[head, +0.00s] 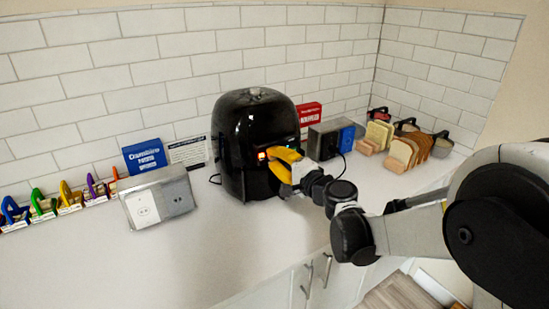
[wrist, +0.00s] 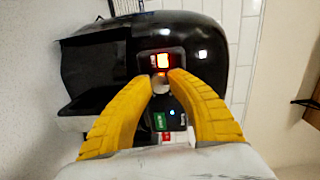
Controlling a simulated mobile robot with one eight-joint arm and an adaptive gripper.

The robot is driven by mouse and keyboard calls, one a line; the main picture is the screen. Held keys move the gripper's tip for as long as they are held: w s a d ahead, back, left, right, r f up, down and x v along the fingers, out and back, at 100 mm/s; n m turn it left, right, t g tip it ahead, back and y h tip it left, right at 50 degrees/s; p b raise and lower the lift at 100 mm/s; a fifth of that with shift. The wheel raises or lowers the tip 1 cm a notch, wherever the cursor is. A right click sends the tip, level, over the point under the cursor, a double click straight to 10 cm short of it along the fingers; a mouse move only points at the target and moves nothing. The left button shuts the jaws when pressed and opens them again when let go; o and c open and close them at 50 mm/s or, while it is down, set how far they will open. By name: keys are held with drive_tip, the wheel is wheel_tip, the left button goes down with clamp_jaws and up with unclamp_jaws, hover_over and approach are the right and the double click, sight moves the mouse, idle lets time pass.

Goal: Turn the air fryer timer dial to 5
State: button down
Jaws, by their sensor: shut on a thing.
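The black air fryer (head: 252,125) stands on the white counter against the tiled wall. In the wrist view its glossy body (wrist: 200,35) fills the upper middle, with a lit orange-red display (wrist: 161,61) on the front. Just below the display is a small pale round dial (wrist: 160,83). My gripper (head: 277,157) reaches the air fryer's front from the right. Its yellow fingers (wrist: 160,84) are shut on the dial, one on each side. The dial's setting cannot be read. The dial is hidden by the fingers in the head view.
An outlet box (head: 158,197) and a blue box (head: 145,156) stand left of the air fryer. A red box (head: 309,113), a grey box with a blue side (head: 335,138) and bread slices (head: 407,152) are to its right. The front left counter is clear.

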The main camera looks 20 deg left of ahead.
drive_tip(key=shift+n, duration=0.6)
drive_tip(key=c, duration=1.2)
unclamp_jaws()
drive_tip(key=shift+s+a, duration=0.1)
drive_tip(key=v, duration=1.2)
